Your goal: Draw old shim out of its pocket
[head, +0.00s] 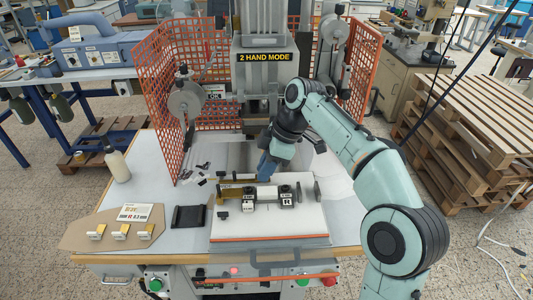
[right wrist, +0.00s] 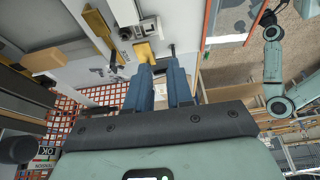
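My right gripper (head: 266,172) reaches down from the right over the back of the white plate (head: 300,221) on the press bed. Its two blue fingers (right wrist: 161,72) are apart in the right wrist view, with an open gap. A small brass-yellow tab (right wrist: 143,52) shows just beyond the left fingertip there; it looks like the old shim's end, but I cannot tell for sure. I cannot tell whether the finger touches it. The pocket is not clear. My left gripper is not in view.
Several brass-and-white pieces (head: 122,232) lie on a brown board at the left, with a label card (head: 134,213). A black tray (head: 188,217) lies beside the plate. Orange mesh guards (head: 163,105) flank the press. A white bottle (head: 117,165) stands at the left edge.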

